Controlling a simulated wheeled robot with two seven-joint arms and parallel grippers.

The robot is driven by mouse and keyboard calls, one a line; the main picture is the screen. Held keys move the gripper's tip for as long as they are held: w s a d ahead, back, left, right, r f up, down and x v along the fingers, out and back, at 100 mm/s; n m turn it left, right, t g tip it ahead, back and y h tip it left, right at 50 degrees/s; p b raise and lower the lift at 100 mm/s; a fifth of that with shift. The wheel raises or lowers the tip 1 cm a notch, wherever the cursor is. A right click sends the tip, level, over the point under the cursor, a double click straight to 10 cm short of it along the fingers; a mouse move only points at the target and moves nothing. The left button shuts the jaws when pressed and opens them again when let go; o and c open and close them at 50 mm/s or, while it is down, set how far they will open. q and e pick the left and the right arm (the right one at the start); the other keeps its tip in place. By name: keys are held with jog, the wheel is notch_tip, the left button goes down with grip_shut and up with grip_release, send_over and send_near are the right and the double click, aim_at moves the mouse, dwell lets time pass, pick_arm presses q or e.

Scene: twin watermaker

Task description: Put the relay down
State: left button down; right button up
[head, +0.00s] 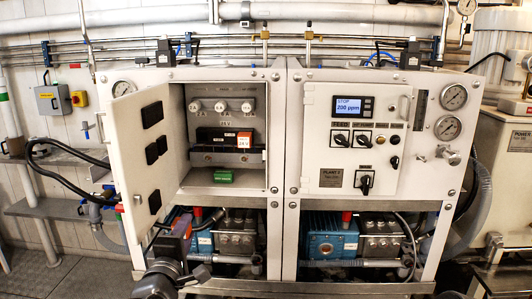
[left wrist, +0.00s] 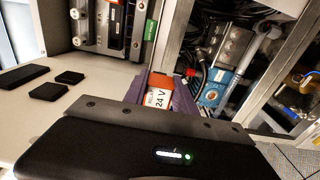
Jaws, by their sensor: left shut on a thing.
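My left gripper (head: 184,226) comes up from the bottom left of the head view, in front of the lower frame below the open cabinet. In the left wrist view its dark fingers (left wrist: 170,96) are shut on a relay (left wrist: 158,97), orange with a white label reading 24 V. The held relay is hard to make out in the head view. Another orange and white unit marked 24 V (head: 244,141) sits in the row on the rail inside the cabinet. My right gripper is out of view.
The cabinet door (head: 136,160) stands open to the left, with black pads on its inside. Blue pumps (head: 330,240) and hoses fill the frame below.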

pick_arm(q)
notch_tip(320, 180, down, 18)
jog(key=s+a, duration=0.1)
jog(key=shift+s+a+f+y, duration=0.15)
jog(key=shift+s+f+y, duration=0.1)
jog(key=shift+s+y, duration=0.05)
dwell(1.9)
